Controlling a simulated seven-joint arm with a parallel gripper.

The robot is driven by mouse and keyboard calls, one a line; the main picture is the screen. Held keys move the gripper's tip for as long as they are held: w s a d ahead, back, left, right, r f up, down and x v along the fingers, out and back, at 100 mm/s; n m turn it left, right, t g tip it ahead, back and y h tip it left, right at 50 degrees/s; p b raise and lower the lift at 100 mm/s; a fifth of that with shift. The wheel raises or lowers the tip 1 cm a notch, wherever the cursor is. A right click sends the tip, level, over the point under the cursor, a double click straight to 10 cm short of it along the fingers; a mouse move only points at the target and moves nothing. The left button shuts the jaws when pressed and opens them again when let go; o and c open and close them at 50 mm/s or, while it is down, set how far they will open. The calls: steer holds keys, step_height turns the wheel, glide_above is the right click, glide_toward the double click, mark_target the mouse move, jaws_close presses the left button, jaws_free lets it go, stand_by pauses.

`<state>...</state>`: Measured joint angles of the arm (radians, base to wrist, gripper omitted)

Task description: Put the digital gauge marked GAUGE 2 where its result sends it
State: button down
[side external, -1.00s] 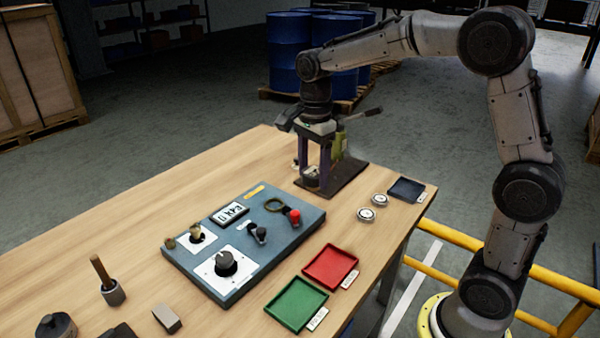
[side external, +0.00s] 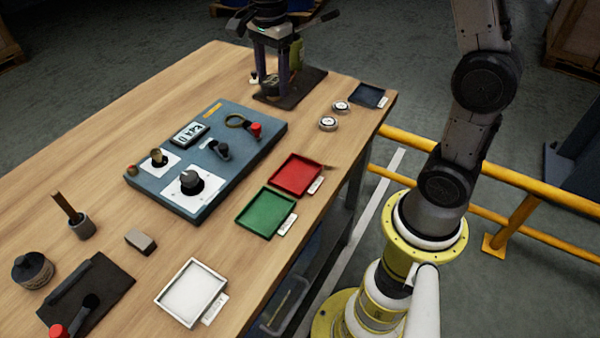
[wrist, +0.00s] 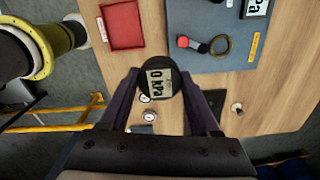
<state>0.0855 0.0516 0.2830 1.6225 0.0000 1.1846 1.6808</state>
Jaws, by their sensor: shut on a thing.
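My gripper (side external: 271,82) is shut on a round black digital gauge (wrist: 158,79). In the wrist view the gauge sits between the fingers with its display facing the camera and reading 0 kPa. I cannot make out a GAUGE 2 mark on it. In the side view the gripper is above or at the dark plate (side external: 310,84) at the table's far end, and the gauge is mostly hidden. A red tray (side external: 297,175), a green tray (side external: 265,212), a white tray (side external: 192,292) and a dark blue tray (side external: 370,95) have labels too small to read.
A blue-grey panel (side external: 240,165) with a display (side external: 190,133), a black knob (side external: 190,180) and a red-ended handle (side external: 255,129) lies mid-table. Two round dial gauges (side external: 328,123) (side external: 341,106) lie near the blue tray. A grey block (side external: 141,241) and several tools are nearer.

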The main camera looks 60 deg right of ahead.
steer(key=shift+w+f, duration=0.15)
steer(key=s+a+f, duration=0.4)
steer(key=s+f, duration=0.3)
steer(key=s, duration=0.1)
steer(key=shift+s+a+f, duration=0.15)
steer(key=shift+s+a, duration=0.05)
steer(key=shift+a, duration=0.2)
steer(key=shift+f, duration=0.1)
steer(key=shift+f, duration=3.6)
steer(key=shift+f, duration=0.25)
steer(key=shift+c, duration=0.2)
jaws_free()
